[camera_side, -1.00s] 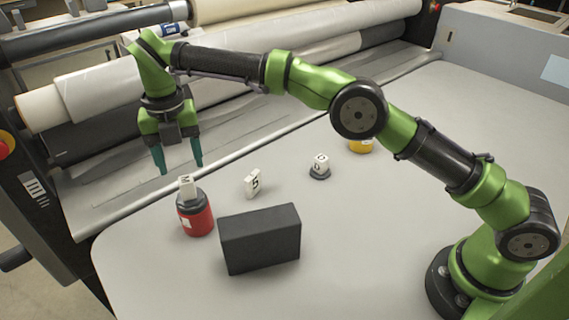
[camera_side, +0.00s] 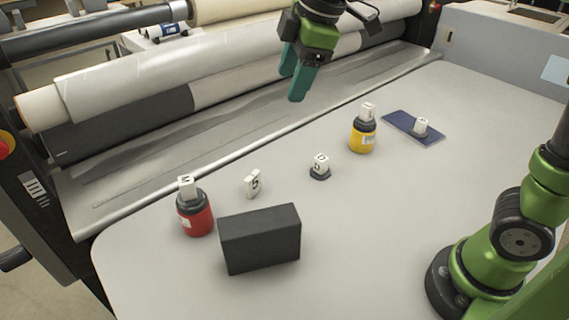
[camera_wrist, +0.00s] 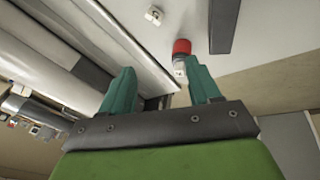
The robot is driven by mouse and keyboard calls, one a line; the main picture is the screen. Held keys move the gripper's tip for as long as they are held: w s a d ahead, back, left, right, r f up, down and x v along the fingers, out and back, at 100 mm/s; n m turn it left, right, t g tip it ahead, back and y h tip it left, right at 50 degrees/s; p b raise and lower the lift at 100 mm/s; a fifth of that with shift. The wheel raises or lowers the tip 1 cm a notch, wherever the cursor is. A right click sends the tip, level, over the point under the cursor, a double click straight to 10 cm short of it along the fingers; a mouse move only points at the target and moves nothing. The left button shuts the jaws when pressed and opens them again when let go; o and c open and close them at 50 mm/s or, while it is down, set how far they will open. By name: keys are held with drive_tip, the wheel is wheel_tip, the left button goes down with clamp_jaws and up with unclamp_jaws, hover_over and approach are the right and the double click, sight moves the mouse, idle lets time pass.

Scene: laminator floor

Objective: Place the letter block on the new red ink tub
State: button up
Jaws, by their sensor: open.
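The red ink tub (camera_side: 196,215) with a dark lid stands upright at the left of the table. A white letter block (camera_side: 187,188) marked like an M rests on its lid. Both show in the wrist view, the red tub (camera_wrist: 182,47) beyond my fingers and the white block (camera_wrist: 180,68) at its near end. My gripper (camera_side: 296,78) is open and empty, high over the machine's roller edge, apart from the tub and every block. Its two teal fingers stand apart in the wrist view.
A dark box (camera_side: 260,238) stands right of the red tub. A loose white block (camera_side: 253,184) lies behind it. Another block (camera_side: 320,162) sits on a dark round piece. A yellow tub (camera_side: 362,136) bears a block (camera_side: 368,111). A blue pad (camera_side: 399,121) holds another block (camera_side: 421,124).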

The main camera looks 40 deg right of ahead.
drive_tip(key=s+d+f+m+t, duration=0.1)
drive_tip(key=s+d+f+m, duration=0.3)
drive_tip(key=s+m, duration=0.3)
drive_tip(key=s+d+f+m+t, duration=0.2)
drive_tip(key=s+d+f+m, duration=0.1)
drive_tip(key=s+d+m, duration=0.2)
drive_tip(key=s+m, duration=0.2)
drive_tip(key=m, duration=0.2)
drive_tip(key=shift+s+f+m+t+y, duration=0.3)
drive_tip(key=shift+s+f+m+y, duration=0.1)
